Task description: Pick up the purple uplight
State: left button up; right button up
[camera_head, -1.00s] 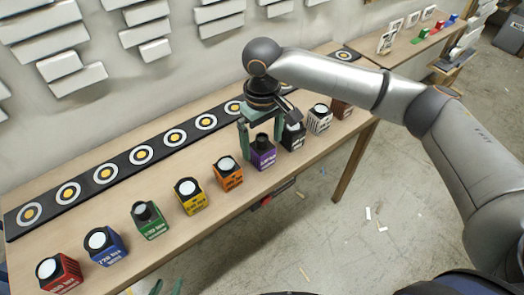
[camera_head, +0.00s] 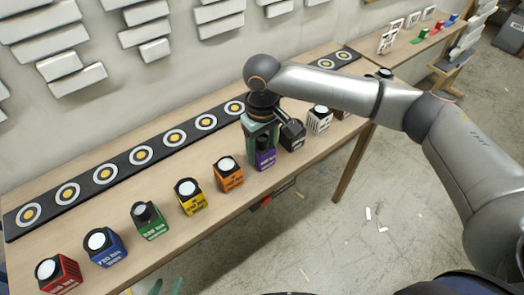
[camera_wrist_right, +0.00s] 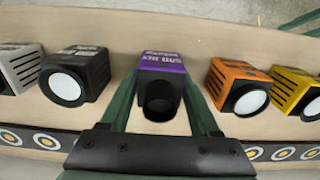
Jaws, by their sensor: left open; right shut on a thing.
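The purple uplight (camera_head: 265,159) stands upright on the wooden table in the row of uplights, between the orange one and a black one. My right gripper (camera_head: 261,146) reaches down over it and is shut on it, with green fingers on either side. In the right wrist view the purple uplight (camera_wrist_right: 160,64) sits between the two fingers, its dark round top facing the camera. I cannot see it lifted clear of the table. My left gripper (camera_head: 167,287) shows only as green fingertips at the bottom edge, open and away from the uplights.
An orange uplight (camera_head: 228,175) and a black uplight (camera_head: 292,136) stand close on either side. Yellow (camera_head: 190,198), green (camera_head: 150,222), blue (camera_head: 104,247) and red (camera_head: 60,274) uplights continue left. A black strip with round targets (camera_head: 139,155) runs along the wall.

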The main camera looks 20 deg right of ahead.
jog(key=c, duration=0.6)
grip_shut()
jog(key=shift+r, duration=0.15)
